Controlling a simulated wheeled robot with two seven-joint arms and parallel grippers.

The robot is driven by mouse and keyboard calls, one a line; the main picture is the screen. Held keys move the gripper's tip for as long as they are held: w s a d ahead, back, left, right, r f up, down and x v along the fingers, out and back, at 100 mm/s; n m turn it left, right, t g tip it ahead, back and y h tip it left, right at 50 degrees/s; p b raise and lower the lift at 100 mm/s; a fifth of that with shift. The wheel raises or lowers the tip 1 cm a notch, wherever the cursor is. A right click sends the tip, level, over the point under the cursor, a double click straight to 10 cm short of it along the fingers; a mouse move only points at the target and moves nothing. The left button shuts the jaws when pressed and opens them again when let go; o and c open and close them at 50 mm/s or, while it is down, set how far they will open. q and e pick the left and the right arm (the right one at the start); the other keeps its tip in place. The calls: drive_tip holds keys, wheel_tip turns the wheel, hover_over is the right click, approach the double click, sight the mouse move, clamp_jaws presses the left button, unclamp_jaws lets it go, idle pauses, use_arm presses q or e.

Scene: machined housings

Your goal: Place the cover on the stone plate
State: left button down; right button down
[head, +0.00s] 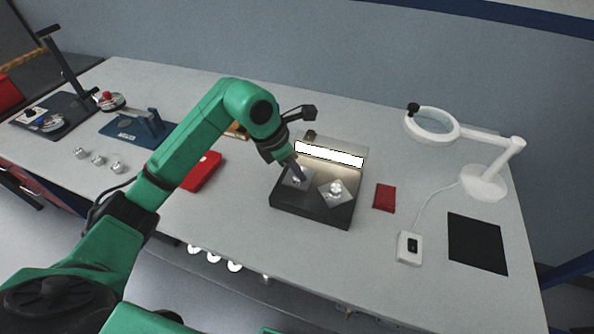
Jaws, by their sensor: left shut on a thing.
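The dark stone plate (310,213) is a thick block near the middle of the table, with a lit bar behind it. My left gripper (296,175) reaches down over its left part, shut on a small grey metal piece (297,183), which looks like the cover. The fingers hide part of this piece, and I cannot tell whether it touches the plate. A silvery square housing (337,193) with a round raised middle sits on the plate, right of the gripper. My right gripper is not in view.
A bright light bar (329,154) stands at the plate's back. A red cloth (384,198), a white switch box (409,248), a black mat (477,243) and a magnifier lamp (484,183) are to the right. A red tray (203,171) and several small metal parts (98,160) are left.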

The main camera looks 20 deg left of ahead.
use_arm(q)
wheel_tip(320, 180, down, 2)
drive_tip(key=shift+a+f, duration=0.1)
drive_tip(key=c, duration=0.6)
unclamp_jaws()
drive_tip(key=shift+c, duration=0.2)
drive_tip(key=shift+r, duration=0.3)
drive_tip(key=b+v, duration=0.1)
drive_tip(key=v, duration=1)
drive_tip(key=shift+s+r+b, duration=0.2)
drive_tip(key=shift+r+b, duration=0.1)
drive_tip(key=shift+a, duration=0.1)
